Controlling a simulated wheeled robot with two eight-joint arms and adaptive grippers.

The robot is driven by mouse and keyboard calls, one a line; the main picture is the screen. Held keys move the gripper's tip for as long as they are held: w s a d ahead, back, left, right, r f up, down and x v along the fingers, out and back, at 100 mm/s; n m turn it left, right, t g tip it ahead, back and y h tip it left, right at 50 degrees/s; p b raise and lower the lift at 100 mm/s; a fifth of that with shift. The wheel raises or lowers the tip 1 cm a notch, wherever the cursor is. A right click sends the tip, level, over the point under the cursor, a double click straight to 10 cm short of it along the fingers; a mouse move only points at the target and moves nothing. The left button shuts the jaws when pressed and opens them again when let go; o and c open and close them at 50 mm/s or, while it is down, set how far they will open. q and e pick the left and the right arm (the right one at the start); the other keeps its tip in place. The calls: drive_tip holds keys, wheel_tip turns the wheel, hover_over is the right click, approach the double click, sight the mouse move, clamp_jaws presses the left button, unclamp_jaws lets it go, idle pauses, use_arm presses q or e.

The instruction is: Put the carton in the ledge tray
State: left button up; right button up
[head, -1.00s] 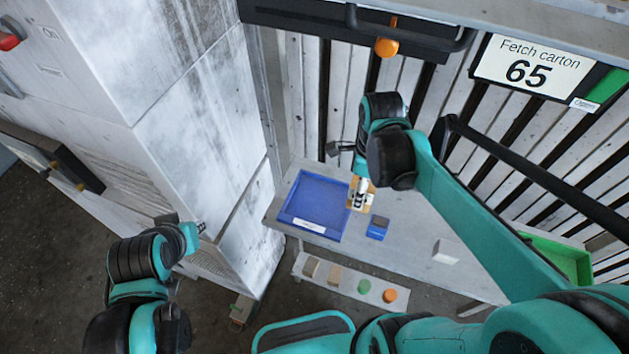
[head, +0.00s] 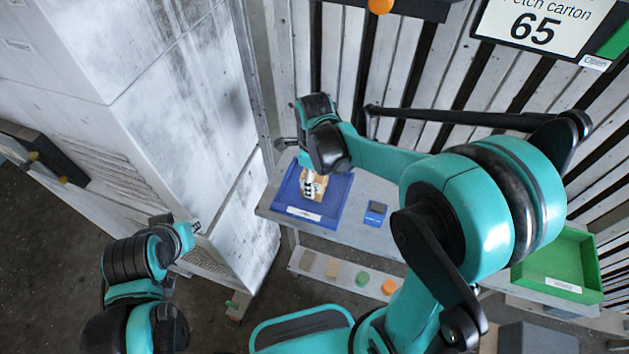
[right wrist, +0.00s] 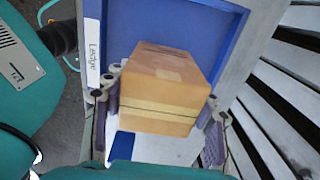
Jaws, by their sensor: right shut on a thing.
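The brown carton (head: 318,183) is held by my right gripper (head: 309,182) over the blue ledge tray (head: 335,209). In the right wrist view the carton (right wrist: 165,85) sits between the two fingers of the gripper (right wrist: 160,105), with the blue tray (right wrist: 220,22) and its "Ledge" label behind it. I cannot tell whether the carton's underside touches the tray floor. My left gripper (head: 194,227) is at the left, away from the tray; its fingers are too small to read.
A small dark blue block (head: 375,213) lies on the grey bench right of the tray. A lower shelf (head: 345,281) holds small blocks and green and orange discs. A green bin (head: 560,283) is at right. A tall white housing (head: 190,110) stands left of the bench.

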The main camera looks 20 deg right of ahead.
drive_tip(key=shift+f, duration=0.1)
drive_tip(key=shift+f, duration=0.1)
drive_tip(key=o, duration=1.3)
